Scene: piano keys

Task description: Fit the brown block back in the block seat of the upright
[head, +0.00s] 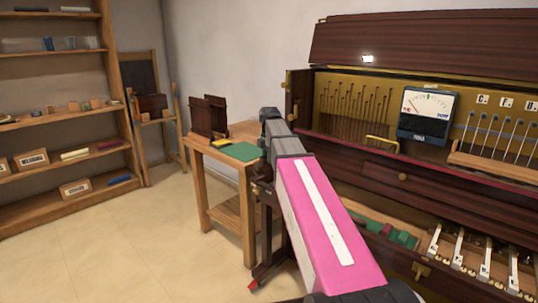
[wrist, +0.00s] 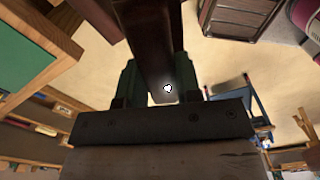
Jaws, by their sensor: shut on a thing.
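My gripper (wrist: 157,85) is shut on a long dark brown piece, the brown block (wrist: 152,35), which sits between its two green-padded fingers in the wrist view. The block reaches up out of the top of that view, with pale floor around it. In the head view my arm hides most of the gripper and block, beside the table and left of the upright. The upright piano (head: 335,45) stands open at the right, dark red-brown with a brass-coloured inside. I cannot make out the block seat.
A wooden table (head: 206,165) with a green mat (head: 240,151) and dark panels (head: 208,116) stands left of the upright. Its green top also shows in the wrist view (wrist: 35,60). Shelves (head: 70,105) line the left wall. The floor (head: 150,235) in front is clear.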

